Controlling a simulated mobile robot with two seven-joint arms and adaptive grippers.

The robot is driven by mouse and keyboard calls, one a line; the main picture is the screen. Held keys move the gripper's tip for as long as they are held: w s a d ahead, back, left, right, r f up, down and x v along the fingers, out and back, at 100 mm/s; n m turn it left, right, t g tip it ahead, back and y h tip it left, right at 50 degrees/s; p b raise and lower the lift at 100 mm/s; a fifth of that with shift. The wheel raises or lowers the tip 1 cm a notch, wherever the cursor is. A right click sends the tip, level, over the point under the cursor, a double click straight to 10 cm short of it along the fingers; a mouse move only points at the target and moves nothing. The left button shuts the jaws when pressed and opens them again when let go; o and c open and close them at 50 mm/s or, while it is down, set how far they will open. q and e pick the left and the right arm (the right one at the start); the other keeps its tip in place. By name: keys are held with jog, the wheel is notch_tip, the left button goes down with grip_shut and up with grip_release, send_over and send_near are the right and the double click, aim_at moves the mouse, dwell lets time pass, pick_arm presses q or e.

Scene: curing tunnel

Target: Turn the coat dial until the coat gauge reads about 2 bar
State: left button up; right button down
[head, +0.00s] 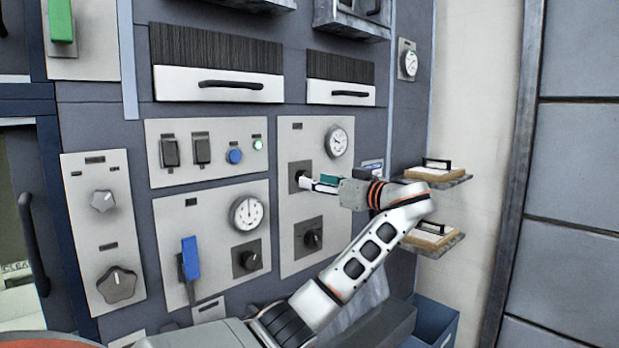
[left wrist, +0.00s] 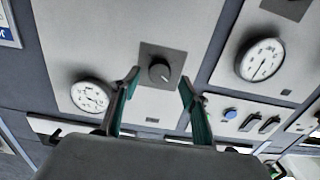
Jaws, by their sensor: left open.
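My left gripper (head: 314,182) is open in front of the right-hand panel (head: 291,140). In the left wrist view its fingers (left wrist: 159,78) stand on either side of a dark round dial (left wrist: 160,71) on a square plate, with gaps on both sides. In the head view this dial's plate (head: 297,172) is largely hidden behind the gripper. A round white gauge (head: 336,141) sits up and to the right of it, and also shows in the left wrist view (left wrist: 92,96). Its reading and the panel's labels are too small to read. My right gripper is not in view.
A second dark dial (head: 312,238) sits lower on this panel. The panel to the left has another gauge (head: 246,213), a dial (head: 247,258) and a blue lever (head: 190,258). Two small shelves (head: 459,181) stick out at the right, near my arm.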

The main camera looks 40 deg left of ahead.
pick_arm(q)
jog(key=a, duration=0.3)
jog(key=shift+w+a+p, duration=0.15)
jog(key=shift+p, duration=0.15)
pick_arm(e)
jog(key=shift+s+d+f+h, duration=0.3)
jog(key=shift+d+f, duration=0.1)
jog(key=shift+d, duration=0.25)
pick_arm(q)
jog(key=c, duration=1.1)
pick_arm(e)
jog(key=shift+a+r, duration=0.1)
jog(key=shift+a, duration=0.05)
pick_arm(q)
jog(key=shift+f, duration=0.1)
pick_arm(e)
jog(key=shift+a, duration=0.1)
